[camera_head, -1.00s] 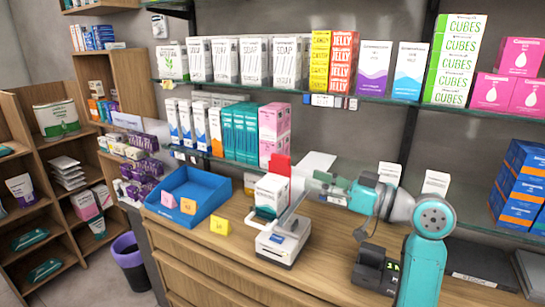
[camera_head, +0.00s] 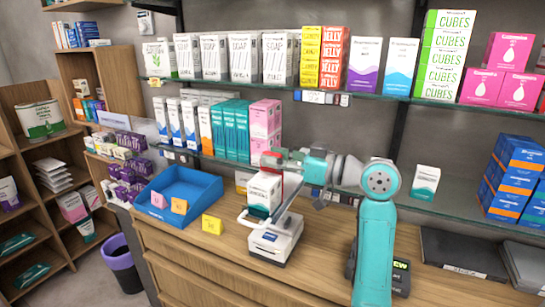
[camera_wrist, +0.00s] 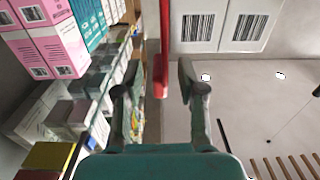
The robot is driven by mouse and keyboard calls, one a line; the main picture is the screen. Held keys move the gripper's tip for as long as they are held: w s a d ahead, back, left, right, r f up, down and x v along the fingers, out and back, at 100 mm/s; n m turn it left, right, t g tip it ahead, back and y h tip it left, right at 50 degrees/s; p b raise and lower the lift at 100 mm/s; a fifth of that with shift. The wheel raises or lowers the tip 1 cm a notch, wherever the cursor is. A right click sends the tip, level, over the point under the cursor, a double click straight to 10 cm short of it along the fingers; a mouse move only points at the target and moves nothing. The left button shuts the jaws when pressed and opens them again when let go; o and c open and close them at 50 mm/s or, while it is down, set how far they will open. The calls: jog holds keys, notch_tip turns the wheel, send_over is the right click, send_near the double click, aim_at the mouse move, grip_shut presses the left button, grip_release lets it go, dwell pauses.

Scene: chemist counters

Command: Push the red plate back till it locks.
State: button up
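My gripper (camera_head: 284,168) is at the plate, level with the top of the carton, and partly covers the plate. In the wrist view the red plate (camera_wrist: 160,75) shows edge-on between the two spread fingers of my gripper (camera_wrist: 159,80). The fingers are open, with a gap at the left; I cannot tell whether the right finger touches the plate. The plate's lower part is hidden by the carton.
A blue tray (camera_head: 205,187) with small tags and a yellow block (camera_head: 212,225) stand left of the device. A dark terminal (camera_head: 400,275) is behind my arm at the right. Shelves of boxes rise behind the counter.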

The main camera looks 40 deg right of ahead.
jog(key=shift+w+a, duration=0.15)
jog(key=shift+w, duration=0.4)
grip_shut()
jog(key=w+d, duration=0.3)
jog(key=d, duration=0.6)
jog(key=shift+w+d, duration=0.2)
jog(key=shift+d, duration=0.05)
